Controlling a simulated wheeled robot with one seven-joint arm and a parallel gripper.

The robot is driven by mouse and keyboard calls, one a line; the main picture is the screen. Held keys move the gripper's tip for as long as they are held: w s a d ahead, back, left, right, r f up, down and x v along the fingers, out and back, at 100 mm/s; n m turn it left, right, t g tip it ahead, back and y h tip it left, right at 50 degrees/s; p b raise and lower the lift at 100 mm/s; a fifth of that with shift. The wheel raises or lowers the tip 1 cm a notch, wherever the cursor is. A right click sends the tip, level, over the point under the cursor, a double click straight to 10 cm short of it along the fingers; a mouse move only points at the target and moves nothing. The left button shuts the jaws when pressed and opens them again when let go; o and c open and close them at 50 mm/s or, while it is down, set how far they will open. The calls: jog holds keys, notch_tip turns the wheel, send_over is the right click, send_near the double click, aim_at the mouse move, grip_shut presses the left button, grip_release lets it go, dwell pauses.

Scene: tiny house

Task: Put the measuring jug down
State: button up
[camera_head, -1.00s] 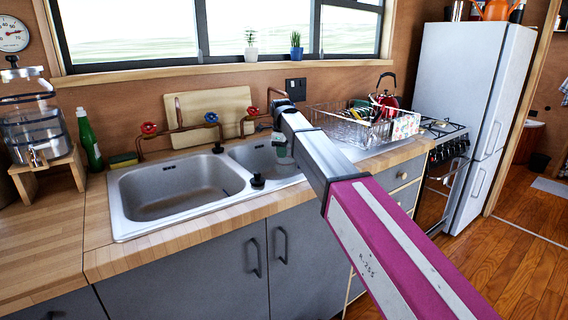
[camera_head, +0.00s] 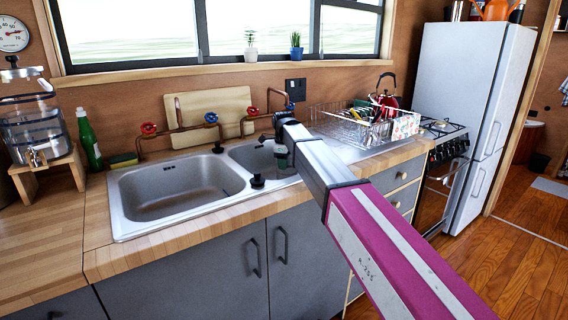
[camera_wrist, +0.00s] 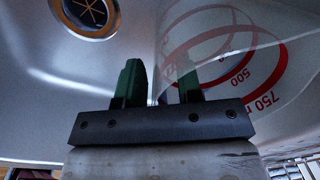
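The measuring jug (camera_wrist: 235,65) is clear, with red rings and red 500 and 750 marks. It fills the right of the wrist view, close to the camera. My gripper (camera_wrist: 158,75) has two green fingers with a gap between them. The left finger is outside the jug's near edge, and the right finger shows through the clear wall. I cannot tell whether they press on the jug. In the head view my gripper (camera_head: 281,158) points down over the right sink basin (camera_head: 250,155). The jug is hard to make out there, and its base is hidden.
A round drain (camera_wrist: 87,12) shows at the upper left of the wrist view. The left basin (camera_head: 175,190) is empty. Taps (camera_head: 211,118) with red and blue handles stand behind the basins. A dish rack (camera_head: 345,130) is to the right. The wooden counter (camera_head: 45,220) at left has free room.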

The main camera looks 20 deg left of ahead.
notch_tip(320, 180, up, 12)
jog(key=shift+s, duration=0.35)
dwell(0.4)
jog(key=shift+s+r, duration=0.1)
